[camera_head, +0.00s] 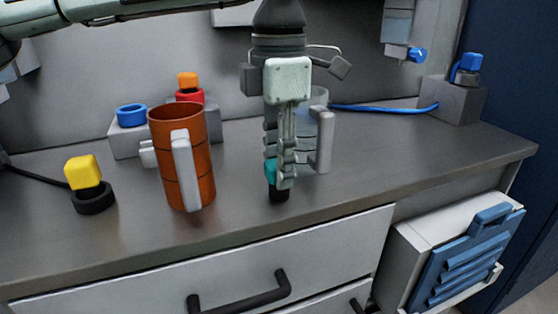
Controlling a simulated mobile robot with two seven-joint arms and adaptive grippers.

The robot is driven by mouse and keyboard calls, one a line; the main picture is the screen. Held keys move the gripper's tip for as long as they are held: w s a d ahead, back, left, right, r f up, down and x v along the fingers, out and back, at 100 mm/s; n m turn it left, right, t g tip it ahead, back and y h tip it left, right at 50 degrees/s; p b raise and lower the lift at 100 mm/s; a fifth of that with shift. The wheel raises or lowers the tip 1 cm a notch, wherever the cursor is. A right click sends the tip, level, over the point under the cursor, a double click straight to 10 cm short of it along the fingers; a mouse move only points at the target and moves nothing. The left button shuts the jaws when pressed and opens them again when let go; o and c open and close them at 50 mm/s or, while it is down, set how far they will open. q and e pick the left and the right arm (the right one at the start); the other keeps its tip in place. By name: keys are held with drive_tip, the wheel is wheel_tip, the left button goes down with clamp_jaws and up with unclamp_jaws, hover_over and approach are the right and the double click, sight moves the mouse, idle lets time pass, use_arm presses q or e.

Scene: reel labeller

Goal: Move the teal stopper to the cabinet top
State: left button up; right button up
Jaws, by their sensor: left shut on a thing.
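The teal stopper (270,170) shows as a small teal patch between the fingers of my left gripper (279,175), with a black part (279,195) below it. My left gripper points down and is shut on the stopper, over the front of the grey cabinet top (340,185). The fingers hide most of the stopper. I cannot tell whether the black part touches the surface. My right gripper is not in view.
An orange mug (161,130) with a grey handle stands left of my gripper. A yellow-topped stopper (82,172) is at far left. A clear mug (321,108) is partly hidden behind my gripper. A grey block (455,98) with a blue cable stands at right. The front-right top is clear.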

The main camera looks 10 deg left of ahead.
use_arm(q)
drive_tip(key=shift+f, duration=0.15)
drive_tip(key=o, duration=1.2)
drive_tip(key=shift+c, duration=0.2)
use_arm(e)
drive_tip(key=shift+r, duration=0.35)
use_arm(q)
drive_tip(key=shift+r, duration=0.45)
wheel_tip(320, 180, up, 12)
drive_tip(key=shift+f, duration=0.25)
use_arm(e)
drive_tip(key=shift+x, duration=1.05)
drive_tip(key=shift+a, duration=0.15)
